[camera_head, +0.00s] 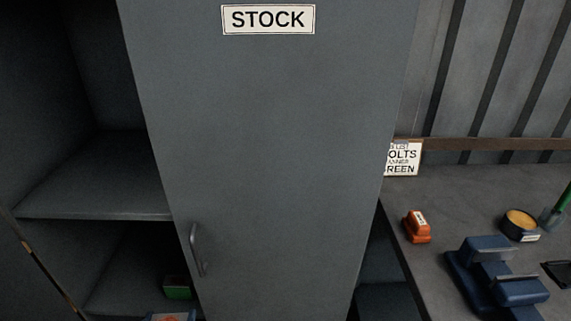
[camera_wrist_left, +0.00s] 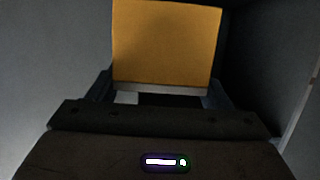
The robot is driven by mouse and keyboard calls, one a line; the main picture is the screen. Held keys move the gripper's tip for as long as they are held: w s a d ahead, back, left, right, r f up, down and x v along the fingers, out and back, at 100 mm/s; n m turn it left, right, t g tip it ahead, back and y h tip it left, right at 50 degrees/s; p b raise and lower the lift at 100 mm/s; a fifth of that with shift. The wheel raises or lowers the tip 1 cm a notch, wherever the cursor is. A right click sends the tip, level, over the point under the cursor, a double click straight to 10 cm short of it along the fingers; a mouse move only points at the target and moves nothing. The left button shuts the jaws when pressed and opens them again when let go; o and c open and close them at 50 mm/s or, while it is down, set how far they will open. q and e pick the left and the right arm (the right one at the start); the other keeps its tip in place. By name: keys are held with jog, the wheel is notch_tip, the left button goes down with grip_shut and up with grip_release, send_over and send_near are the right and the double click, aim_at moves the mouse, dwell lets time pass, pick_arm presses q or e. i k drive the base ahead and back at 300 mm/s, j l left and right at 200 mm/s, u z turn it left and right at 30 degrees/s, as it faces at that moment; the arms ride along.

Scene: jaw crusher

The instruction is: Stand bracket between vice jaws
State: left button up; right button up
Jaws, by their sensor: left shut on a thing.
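The blue vice (camera_head: 497,276) stands on the bench at the lower right of the head view. Its two jaws are apart, with nothing seen between them. My left gripper (camera_wrist_left: 160,88) shows in the left wrist view, shut on an orange-yellow flat-faced piece, which I take to be the bracket (camera_wrist_left: 166,42). The piece stands up between the fingers, and its far side is hidden. I cannot make out this gripper or the held piece clearly in the head view. My right gripper is not in view.
A grey cabinet door marked STOCK (camera_head: 268,130) fills the middle, beside open shelves (camera_head: 95,180). A green item (camera_head: 177,288) sits low inside. The bench (camera_head: 455,195) also holds an orange block (camera_head: 417,227), a round tin (camera_head: 520,224) and a sign (camera_head: 403,158).

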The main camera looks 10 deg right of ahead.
aim_at(498, 273)
jog(key=k+l, duration=0.1)
jog(key=l, duration=0.25)
jog(key=k+l, duration=0.15)
jog(key=l, duration=0.2)
jog(key=k+l, duration=0.1)
jog(key=l, duration=0.25)
jog(key=k+l, duration=0.15)
jog(key=l, duration=0.2)
jog(key=k+l, duration=0.1)
jog(key=l, duration=0.25)
jog(key=k+l, duration=0.15)
jog(key=l, duration=0.25)
